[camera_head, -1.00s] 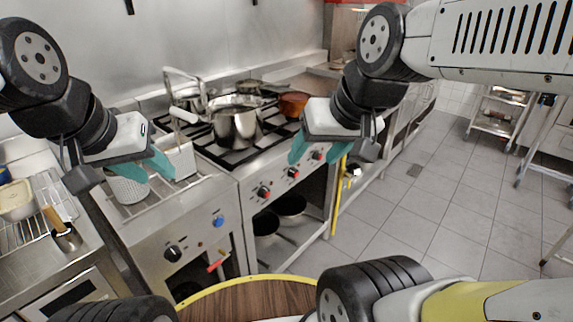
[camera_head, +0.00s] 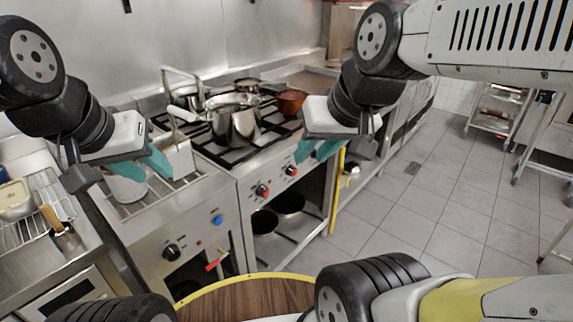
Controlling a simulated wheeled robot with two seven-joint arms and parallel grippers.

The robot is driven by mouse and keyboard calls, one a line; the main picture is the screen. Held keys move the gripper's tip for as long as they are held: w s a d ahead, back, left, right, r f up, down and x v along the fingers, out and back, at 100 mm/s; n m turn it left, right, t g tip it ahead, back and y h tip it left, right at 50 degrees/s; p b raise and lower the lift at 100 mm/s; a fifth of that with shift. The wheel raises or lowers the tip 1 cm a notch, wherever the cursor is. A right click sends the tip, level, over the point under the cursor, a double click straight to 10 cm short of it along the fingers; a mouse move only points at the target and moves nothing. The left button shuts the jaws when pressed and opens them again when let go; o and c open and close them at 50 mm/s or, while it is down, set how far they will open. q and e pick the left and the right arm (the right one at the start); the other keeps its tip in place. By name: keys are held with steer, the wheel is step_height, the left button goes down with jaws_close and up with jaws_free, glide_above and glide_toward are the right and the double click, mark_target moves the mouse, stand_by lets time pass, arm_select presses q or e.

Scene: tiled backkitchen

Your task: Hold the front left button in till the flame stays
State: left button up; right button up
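The steel gas stove (camera_head: 268,165) stands in the middle, with red-and-black knobs along its front. The left knob (camera_head: 262,190) and the one beside it (camera_head: 291,171) show. A third is hidden behind my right gripper. No flame shows on the burners. My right gripper (camera_head: 316,151) has its teal fingers in front of the stove's right front panel, a gap between them and nothing seen held. I cannot tell whether it touches a knob. My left gripper (camera_head: 142,167) is open and empty over the fryer unit at the left.
Steel pots (camera_head: 234,122) and a brown pan (camera_head: 291,101) stand on the stove. The fryer unit has a blue button (camera_head: 217,220), a black knob (camera_head: 172,252) and a red handle (camera_head: 215,264).

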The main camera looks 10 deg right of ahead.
jaws_close()
stand_by(1.4)
